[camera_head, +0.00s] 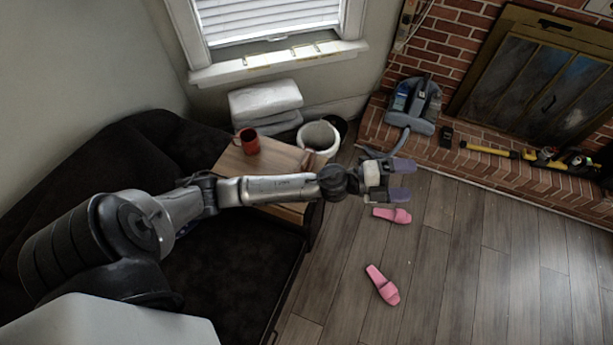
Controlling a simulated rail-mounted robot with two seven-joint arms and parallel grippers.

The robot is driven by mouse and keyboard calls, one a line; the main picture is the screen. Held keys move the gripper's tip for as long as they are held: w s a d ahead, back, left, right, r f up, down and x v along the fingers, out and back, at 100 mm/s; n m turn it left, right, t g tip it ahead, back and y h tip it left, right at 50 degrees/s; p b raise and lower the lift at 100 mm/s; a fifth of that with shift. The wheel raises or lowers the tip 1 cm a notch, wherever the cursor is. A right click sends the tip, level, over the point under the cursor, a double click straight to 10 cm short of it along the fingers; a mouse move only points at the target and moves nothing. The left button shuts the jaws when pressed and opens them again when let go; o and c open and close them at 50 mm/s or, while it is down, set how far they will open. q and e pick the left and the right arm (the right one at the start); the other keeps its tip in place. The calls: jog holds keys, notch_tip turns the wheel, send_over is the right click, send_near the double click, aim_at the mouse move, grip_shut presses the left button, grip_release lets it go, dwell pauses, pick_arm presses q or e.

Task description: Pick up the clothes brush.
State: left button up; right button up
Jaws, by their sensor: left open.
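My left gripper (402,180) is open, its two purple-tipped fingers apart with nothing seen between them. My left arm reaches from the left across the small wooden table, and the gripper is over the floor right of that table. I cannot make out a clothes brush for certain. A small brown object (307,159) at the right edge of the wooden table (235,163) may be it, but it is too small to tell. It lies left of the gripper, and my arm hides part of the table beside it. My right gripper is out of view.
A red mug (248,141) stands on the table. A white bin (319,137) stands behind it. Pink slippers (391,215) lie on the open wooden floor (480,270). A dark sofa (235,270) is at left; a vacuum cleaner (414,105) rests on the brick hearth (440,156).

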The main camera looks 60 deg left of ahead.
pick_arm(q)
notch_tip(320, 180, down, 10)
jog(key=w+a+m+g+h+b, duration=0.2)
jog(key=w+m+g+b, duration=0.1)
jog(key=m+g+b, duration=0.35)
jog(key=g+y+b, duration=1)
jog(key=y+b, duration=0.3)
jog(key=b, duration=0.5)
send_over(306, 158)
notch_tip(306, 158, down, 15)
jog(key=shift+m, duration=0.35)
notch_tip(306, 158, down, 8)
jog(key=b, duration=0.3)
jog(key=shift+w, duration=0.15)
notch_tip(306, 158, down, 4)
jog(key=b, duration=0.3)
jog(key=shift+f, duration=0.15)
jog(key=shift+f+b, duration=0.35)
jog(key=shift+f, duration=0.1)
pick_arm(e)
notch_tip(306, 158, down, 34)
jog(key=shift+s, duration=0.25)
pick_arm(q)
jog(key=shift+r, duration=0.1)
